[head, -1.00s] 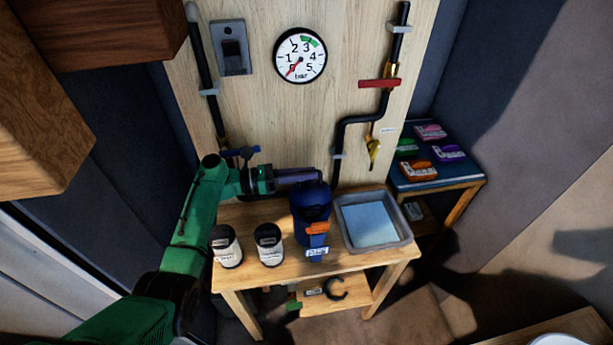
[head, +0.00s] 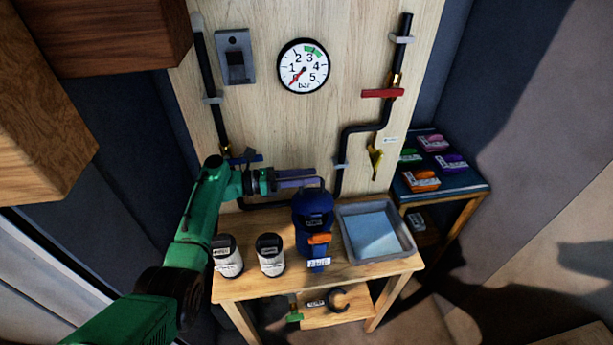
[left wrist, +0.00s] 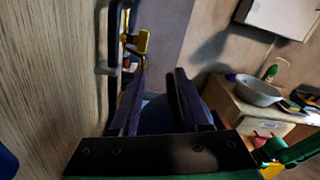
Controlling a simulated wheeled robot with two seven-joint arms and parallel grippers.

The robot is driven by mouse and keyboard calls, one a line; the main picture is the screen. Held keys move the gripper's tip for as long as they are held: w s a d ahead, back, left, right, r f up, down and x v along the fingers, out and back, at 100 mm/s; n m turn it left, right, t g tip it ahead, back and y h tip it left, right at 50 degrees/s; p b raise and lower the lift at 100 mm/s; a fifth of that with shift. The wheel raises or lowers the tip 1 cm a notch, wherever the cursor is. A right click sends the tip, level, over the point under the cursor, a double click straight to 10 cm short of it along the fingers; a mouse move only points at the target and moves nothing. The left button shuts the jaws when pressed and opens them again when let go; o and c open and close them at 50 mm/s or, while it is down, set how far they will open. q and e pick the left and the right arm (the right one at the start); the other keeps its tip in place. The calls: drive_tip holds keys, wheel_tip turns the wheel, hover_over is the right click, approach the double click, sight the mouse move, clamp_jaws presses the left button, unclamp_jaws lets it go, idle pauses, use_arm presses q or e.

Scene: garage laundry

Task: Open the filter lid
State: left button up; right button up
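The blue filter housing (head: 312,230) stands upright on the wooden bench, with a dark blue lid (head: 314,202) on top. An orange clip (head: 319,239) and a white label are on its front. My left gripper (head: 312,181) reaches in from the left, just above and behind the lid. I cannot tell whether it touches. In the left wrist view its two fingers (left wrist: 160,100) stand apart, so it is open. A dark blue rounded shape, probably the lid, shows partly hidden behind the right-hand finger.
On the bench (head: 240,287), two dark-capped jars (head: 227,257) stand left of the filter and a grey tray (head: 402,247) stands right. A pressure gauge (head: 303,66), pipes and a red valve handle (head: 382,93) are on the panel behind. A side table (head: 452,185) holds several coloured packs.

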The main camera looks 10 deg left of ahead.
use_arm(q)
drive_tip(key=b+v, duration=0.3)
drive_tip(key=v, duration=1.1)
drive_tip(key=shift+a+b, duration=0.25)
drive_tip(key=shift+b, duration=0.05)
